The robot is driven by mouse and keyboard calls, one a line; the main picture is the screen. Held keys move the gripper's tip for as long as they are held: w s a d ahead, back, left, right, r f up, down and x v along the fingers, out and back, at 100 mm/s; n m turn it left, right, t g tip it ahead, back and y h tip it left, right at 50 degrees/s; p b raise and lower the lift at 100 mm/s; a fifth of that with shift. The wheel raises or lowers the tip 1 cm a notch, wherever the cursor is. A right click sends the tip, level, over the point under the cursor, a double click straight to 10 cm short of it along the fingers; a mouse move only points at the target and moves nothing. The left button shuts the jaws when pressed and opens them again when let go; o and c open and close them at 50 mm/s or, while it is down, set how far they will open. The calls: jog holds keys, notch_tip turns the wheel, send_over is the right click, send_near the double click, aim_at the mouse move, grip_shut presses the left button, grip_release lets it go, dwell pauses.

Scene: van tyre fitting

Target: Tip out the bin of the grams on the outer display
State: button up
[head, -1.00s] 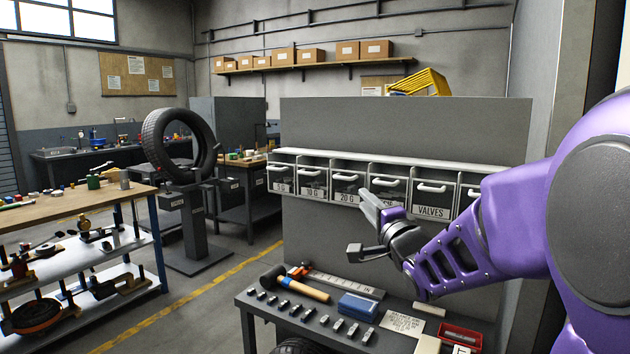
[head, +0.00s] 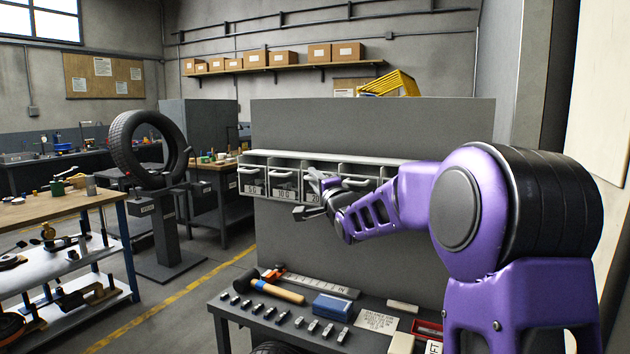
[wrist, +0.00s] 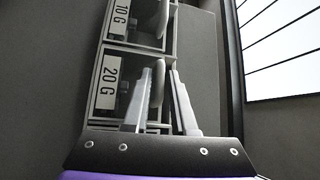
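A row of small bins hangs on a grey panel (head: 370,125). In the head view the 5 G bin (head: 251,189) and the 10 G bin (head: 284,194) show clear labels. Small panels (head: 147,209) on the tyre stand have unreadable lettering.
Below the bins is a dark bench (head: 255,318) with a mallet (head: 275,289), a blue box (head: 332,307), several small metal pieces and a red tray (head: 428,328). A tyre (head: 146,150) is mounted on the stand. A wooden-topped table (head: 40,208) stands at left.

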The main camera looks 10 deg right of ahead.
jog(key=shift+c, duration=0.3)
grip_shut()
jog(key=shift+r, duration=0.2)
dwell(0.9)
